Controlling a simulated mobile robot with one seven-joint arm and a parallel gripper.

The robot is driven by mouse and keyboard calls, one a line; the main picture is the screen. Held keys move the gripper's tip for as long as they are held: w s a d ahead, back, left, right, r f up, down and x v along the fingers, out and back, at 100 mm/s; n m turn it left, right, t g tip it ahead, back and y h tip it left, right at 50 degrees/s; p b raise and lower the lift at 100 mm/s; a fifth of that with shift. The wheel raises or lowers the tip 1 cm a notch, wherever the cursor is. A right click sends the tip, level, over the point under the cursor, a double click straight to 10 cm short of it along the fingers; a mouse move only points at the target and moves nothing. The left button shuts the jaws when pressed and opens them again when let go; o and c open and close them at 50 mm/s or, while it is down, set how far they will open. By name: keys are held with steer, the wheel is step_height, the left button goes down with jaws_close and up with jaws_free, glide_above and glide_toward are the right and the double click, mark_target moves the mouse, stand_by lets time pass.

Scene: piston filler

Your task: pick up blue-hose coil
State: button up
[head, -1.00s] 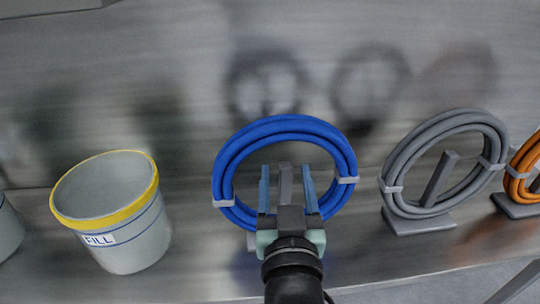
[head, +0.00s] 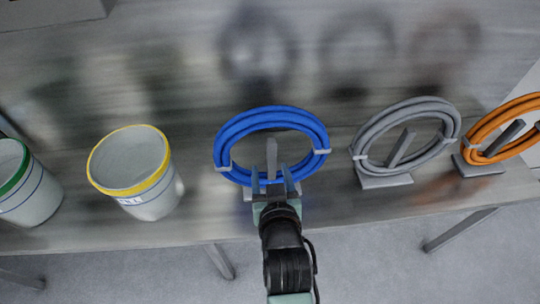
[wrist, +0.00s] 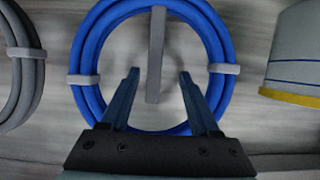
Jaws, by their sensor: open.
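The blue-hose coil (head: 272,118) stands on a grey stand with a slanted post, near the middle of the metal bench in the head view. Two pale ties bind its sides. My gripper (head: 275,179) is open in front of the coil's lower part, its two fingers pointing toward the coil and nothing between them that I can see held. In the wrist view the coil (wrist: 88,55) fills the top middle, with the grey post (wrist: 155,60) upright inside the ring. My fingers (wrist: 158,80) overlap the lower ring in the picture; whether they touch it is unclear.
A grey coil (head: 448,118) and an orange coil (head: 480,133) stand on their own stands to the right. A yellow-rimmed bucket (head: 150,198) and a green-rimmed bucket (head: 35,200) stand to the left. The bench's front edge lies just below the stands.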

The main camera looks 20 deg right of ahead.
mark_target(269, 161)
steer(key=x, duration=0.4)
steer(key=shift+w+d+b, duration=0.1)
steer(key=shift+b, duration=0.25)
steer(key=x, duration=0.2)
steer(key=b+x, duration=0.1)
steer(key=x, duration=0.1)
steer(key=shift+d+f, duration=0.15)
steer(key=shift+d, duration=0.2)
steer(key=shift+w+d+f+b, duration=0.1)
steer(key=shift+w+f+b, duration=0.1)
steer(key=shift+w+b, duration=0.15)
jaws_close()
stand_by(0.3)
steer(key=shift+r, duration=0.2)
